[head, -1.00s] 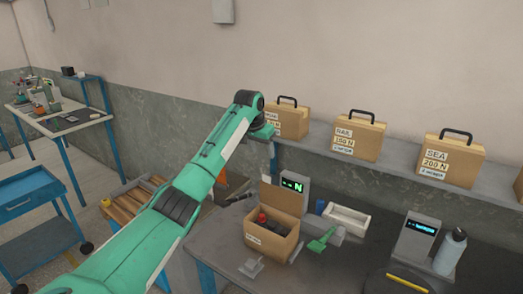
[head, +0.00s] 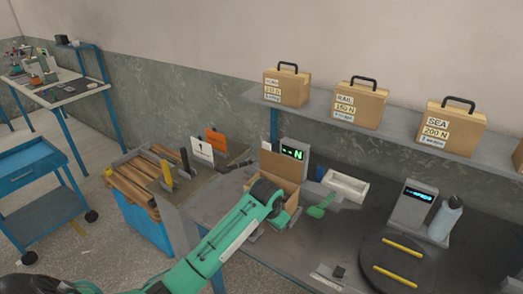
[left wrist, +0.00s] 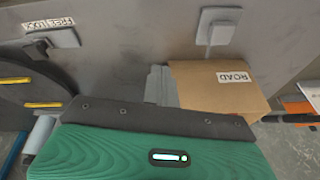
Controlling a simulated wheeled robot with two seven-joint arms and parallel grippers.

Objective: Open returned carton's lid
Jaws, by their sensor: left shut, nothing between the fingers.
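The returned carton (head: 291,190) is a brown box on the grey workbench. Its lid (head: 279,165) stands up at the back in the head view. My left arm's dark joint covers much of the carton's front and opening there. In the left wrist view the carton (left wrist: 215,90) shows upside down with a ROAD label. My left gripper (left wrist: 160,85) shows as grey fingers, shut and empty, close beside the carton; I cannot tell whether they touch it. My right gripper is not in view.
A display unit (head: 293,151) stands behind the carton. A green tool (head: 320,206) and a white tray (head: 346,187) lie to its right. Further right are a round dark plate (head: 395,265), a second display (head: 414,208) and a bottle (head: 446,219). Closed cartons line the shelf (head: 400,140).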

